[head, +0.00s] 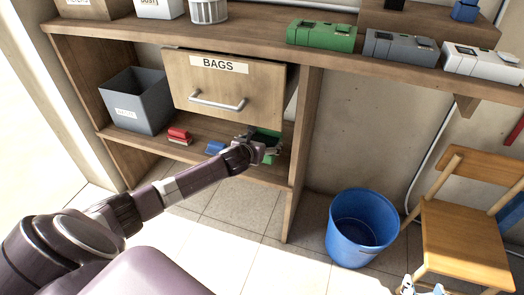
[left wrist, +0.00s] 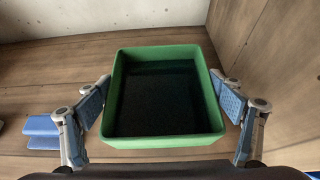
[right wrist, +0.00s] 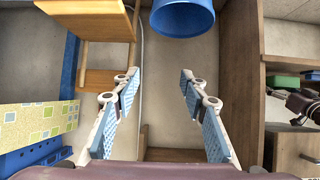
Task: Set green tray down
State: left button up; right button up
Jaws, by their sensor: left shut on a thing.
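The green tray (left wrist: 165,142) is a square, open box, empty inside. In the left wrist view it sits between the two fingers of my left gripper (left wrist: 164,92), which is shut on its opposite sides. In the head view my left gripper (head: 268,151) reaches into the lower shelf, below the drawer, with the green tray (head: 270,133) partly hidden behind it. I cannot tell whether the tray touches the shelf board. My right gripper (right wrist: 159,78) is open and empty; its tips show at the bottom right of the head view (head: 422,288).
The lower shelf (head: 198,152) also holds a grey bin (head: 137,105), red items (head: 178,135) and a blue item (head: 214,147). The BAGS drawer (head: 225,88) hangs above. A shelf side panel (head: 300,150) stands close right. A blue bucket (head: 360,230) and wooden chair (head: 465,235) stand further right.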

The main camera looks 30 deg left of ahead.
pick_arm(q)
jog(key=shift+w+f, duration=0.1)
jog(key=shift+w, duration=0.05)
notch_tip(320, 180, down, 3)
jog(key=shift+f+b, duration=0.1)
jog(key=shift+b, duration=0.9)
pick_arm(e)
jog(key=w+a+r+t+y, duration=0.1)
jog(key=w+r+t, duration=0.1)
jog(key=r, duration=0.3)
jog(key=w+a+r+t, duration=0.1)
jog(key=w+r+t, duration=0.1)
jog(key=r, duration=0.3)
jog(key=shift+w+a+t+y, duration=0.25)
jog(key=shift+t+y, duration=0.15)
jog(key=shift+t, duration=0.4)
pick_arm(q)
jog(key=shift+f, duration=0.1)
pick_arm(e)
jog(key=shift+r, duration=0.2)
pick_arm(q)
jog(key=o, duration=1.2)
